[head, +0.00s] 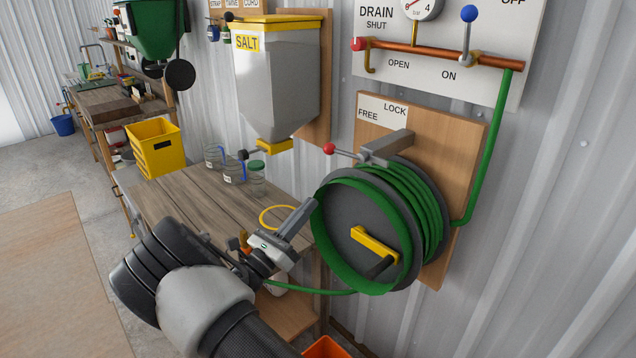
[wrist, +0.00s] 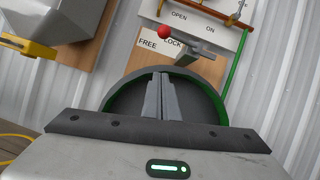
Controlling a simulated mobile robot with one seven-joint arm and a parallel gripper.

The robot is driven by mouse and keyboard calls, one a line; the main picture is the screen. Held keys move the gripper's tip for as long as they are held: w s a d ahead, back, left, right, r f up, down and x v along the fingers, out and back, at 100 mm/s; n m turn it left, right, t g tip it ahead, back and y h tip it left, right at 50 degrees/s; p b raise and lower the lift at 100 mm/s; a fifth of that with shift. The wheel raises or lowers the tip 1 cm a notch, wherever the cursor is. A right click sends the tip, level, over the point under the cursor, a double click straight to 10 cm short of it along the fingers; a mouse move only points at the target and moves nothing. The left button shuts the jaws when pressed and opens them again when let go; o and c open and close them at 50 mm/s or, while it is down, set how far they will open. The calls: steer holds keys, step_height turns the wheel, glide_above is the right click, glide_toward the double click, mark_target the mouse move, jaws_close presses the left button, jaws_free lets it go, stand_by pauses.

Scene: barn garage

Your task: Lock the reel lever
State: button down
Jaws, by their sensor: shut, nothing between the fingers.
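The reel lever, with a red ball knob (head: 329,148), sticks out to the left from a grey bracket (head: 387,147) above the hose reel (head: 345,225). It points toward the FREE side of the FREE/LOCK label (head: 382,110). In the wrist view the red knob (wrist: 164,32) shows above my fingertips, apart from them. My gripper (head: 311,204) is shut and empty, in front of the reel's left rim and below the knob. In the wrist view my shut fingers (wrist: 160,78) cover part of the reel's face.
A yellow crank handle (head: 375,244) is on the reel's front. A salt hopper (head: 275,85) hangs at left, above a wooden bench (head: 185,195) with jars and a yellow crate (head: 156,148). A copper pipe (head: 440,52) with valve levers runs above the reel.

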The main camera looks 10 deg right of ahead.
mark_target(342, 153)
steer(key=w+d+r+p, duration=0.2)
steer(key=w+d+r, duration=0.3)
steer(key=r, duration=0.2)
steer(key=shift+w+d+r, duration=0.3)
steer(key=shift+d+r, duration=0.05)
steer(key=shift+r, duration=0.05)
steer(key=shift+w, duration=0.1)
